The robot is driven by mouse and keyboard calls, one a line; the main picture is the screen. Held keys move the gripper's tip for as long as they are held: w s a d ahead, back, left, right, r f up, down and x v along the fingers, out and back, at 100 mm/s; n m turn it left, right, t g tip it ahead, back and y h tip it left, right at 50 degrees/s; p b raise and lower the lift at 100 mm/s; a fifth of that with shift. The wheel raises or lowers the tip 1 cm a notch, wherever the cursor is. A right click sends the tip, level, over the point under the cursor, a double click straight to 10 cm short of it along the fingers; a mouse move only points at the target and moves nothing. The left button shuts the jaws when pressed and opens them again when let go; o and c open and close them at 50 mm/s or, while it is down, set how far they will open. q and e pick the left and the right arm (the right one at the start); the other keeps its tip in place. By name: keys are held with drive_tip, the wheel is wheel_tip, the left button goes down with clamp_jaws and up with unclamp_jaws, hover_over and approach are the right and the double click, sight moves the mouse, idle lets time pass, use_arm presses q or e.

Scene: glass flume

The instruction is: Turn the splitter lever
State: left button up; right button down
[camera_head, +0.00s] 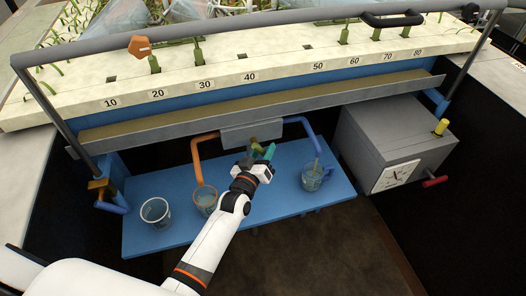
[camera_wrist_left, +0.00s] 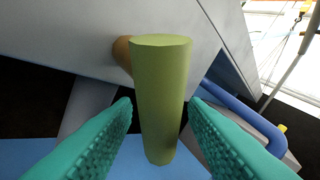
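The splitter lever is an olive-green cylinder (camera_wrist_left: 160,100) with an orange-brown pivot (camera_wrist_left: 122,52) behind it. In the head view the lever (camera_head: 255,145) shows small in front of the grey splitter box (camera_head: 251,134), partly hidden by my gripper. My left gripper (camera_head: 260,158) is at the lever. In the left wrist view its teal fingers (camera_wrist_left: 160,130) stand on either side of the lever, with visible gaps, so it is open around it. My right gripper is not in view.
An orange pipe (camera_head: 197,160) and a blue pipe (camera_head: 303,125) leave the box. A grey cabinet with a dial (camera_head: 397,175) stands right. The flume bed is above.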

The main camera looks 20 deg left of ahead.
use_arm(q)
drive_tip(key=shift+c, duration=0.2)
clamp_jaws()
drive_tip(key=shift+r+p, duration=0.1)
drive_tip(key=shift+p, duration=0.3)
drive_tip(key=m+g+p, duration=0.1)
drive_tip(key=p, duration=0.3)
drive_tip(key=a+m+g+p, duration=0.1)
drive_tip(key=m+p, duration=0.1)
drive_tip(key=p, duration=0.1)
drive_tip(key=shift+s+g+y+p, duration=0.4)
drive_tip(key=shift+s+a+f+m+g+y+p, duration=0.15)
drive_tip(key=shift+a+f+m+g+y+p, duration=0.2)
drive_tip(key=shift+m+g+p, duration=0.65)
drive_tip(key=shift+f+t, duration=0.1)
drive_tip(key=shift+t, duration=0.2)
drive_tip(key=shift+o, duration=0.2)
unclamp_jaws()
